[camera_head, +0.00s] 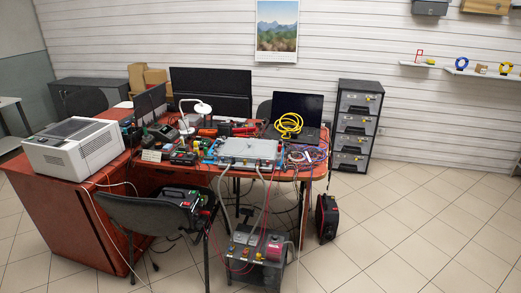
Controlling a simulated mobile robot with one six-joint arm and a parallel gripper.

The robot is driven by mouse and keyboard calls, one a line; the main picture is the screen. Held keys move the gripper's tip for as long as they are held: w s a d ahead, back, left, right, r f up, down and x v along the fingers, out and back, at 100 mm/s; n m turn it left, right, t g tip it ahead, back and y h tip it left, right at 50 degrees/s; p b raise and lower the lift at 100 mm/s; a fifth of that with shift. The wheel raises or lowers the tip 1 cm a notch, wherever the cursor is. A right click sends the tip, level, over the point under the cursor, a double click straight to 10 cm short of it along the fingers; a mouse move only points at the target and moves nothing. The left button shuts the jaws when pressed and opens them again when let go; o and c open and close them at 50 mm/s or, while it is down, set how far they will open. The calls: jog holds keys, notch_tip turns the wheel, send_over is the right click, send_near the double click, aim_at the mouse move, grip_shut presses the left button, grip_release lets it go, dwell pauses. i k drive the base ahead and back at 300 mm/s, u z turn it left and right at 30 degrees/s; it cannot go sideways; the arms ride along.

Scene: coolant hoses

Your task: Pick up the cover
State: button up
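I cannot single out the cover for certain at this distance. A flat silver-grey panel or device (247,148) lies near the front edge of the red-brown desk. Pale hoses (223,200) run from beside it down to a dark grey box-shaped unit (258,270) on the floor, which has several fittings and a reddish part on top. My gripper is not in view.
Cables, tools and a laptop (298,108) with a yellow coil (288,125) crowd the desk. A dark chair (150,213) blocks the front left. A white printer (73,148) stands left, a drawer cabinet (357,125) behind. The tiled floor (420,220) at right is largely clear.

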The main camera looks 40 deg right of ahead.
aim_at(265, 150)
jog(key=u, duration=0.15)
jog(key=i, duration=0.95)
jog(key=z, duration=0.1)
